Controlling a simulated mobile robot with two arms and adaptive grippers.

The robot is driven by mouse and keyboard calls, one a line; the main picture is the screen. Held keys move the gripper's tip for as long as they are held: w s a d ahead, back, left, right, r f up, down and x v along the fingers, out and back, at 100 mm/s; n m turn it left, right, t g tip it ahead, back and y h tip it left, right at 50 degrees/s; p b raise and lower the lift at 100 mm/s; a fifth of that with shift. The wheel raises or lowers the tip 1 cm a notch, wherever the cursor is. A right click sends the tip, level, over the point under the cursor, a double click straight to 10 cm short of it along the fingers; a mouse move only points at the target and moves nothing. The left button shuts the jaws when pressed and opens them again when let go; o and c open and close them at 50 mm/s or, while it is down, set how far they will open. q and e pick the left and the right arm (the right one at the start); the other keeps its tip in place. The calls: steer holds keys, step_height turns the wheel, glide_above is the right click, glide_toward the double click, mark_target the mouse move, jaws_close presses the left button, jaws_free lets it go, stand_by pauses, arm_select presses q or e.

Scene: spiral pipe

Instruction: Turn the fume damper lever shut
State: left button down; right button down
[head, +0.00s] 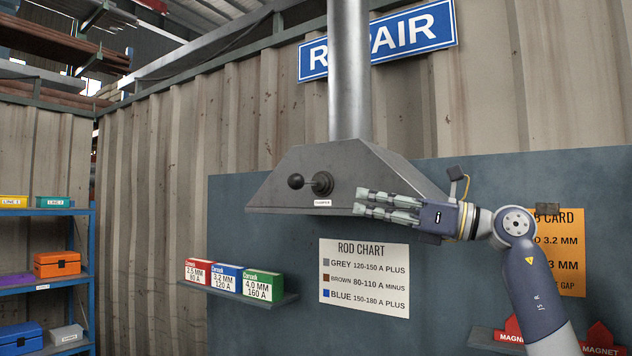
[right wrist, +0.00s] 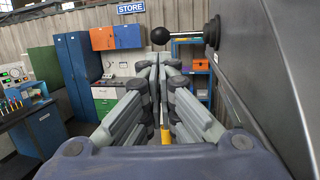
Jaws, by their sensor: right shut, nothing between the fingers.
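The fume damper lever (head: 296,181) is a short rod with a black ball knob. It points left, roughly level, from a round black hub (head: 322,183) on the front of the grey fume hood (head: 375,170). A small white label (head: 322,203) sits below the hub. My right gripper (head: 358,202) is shut and empty. It lies right of the hub and slightly lower, fingers pointing left, apart from the lever. In the right wrist view, the knob (right wrist: 160,36) appears just above and beyond the fingertips (right wrist: 157,62). My left gripper is not in view.
A metal duct (head: 348,70) rises from the hood. Below are the rod chart (head: 364,277) and a shelf (head: 240,291) with red, blue and green boxes. The hood face (right wrist: 270,75) runs close along the gripper's right in the wrist view. Space left of the knob looks clear.

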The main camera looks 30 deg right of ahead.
mark_target(300, 188)
steer(key=p+x, duration=0.4)
steer(key=x, duration=0.6)
steer(key=shift+s+r, duration=0.1)
steer(key=shift+w+a, duration=0.3)
steer(key=shift+w, duration=0.1)
steer(key=shift+a, duration=0.1)
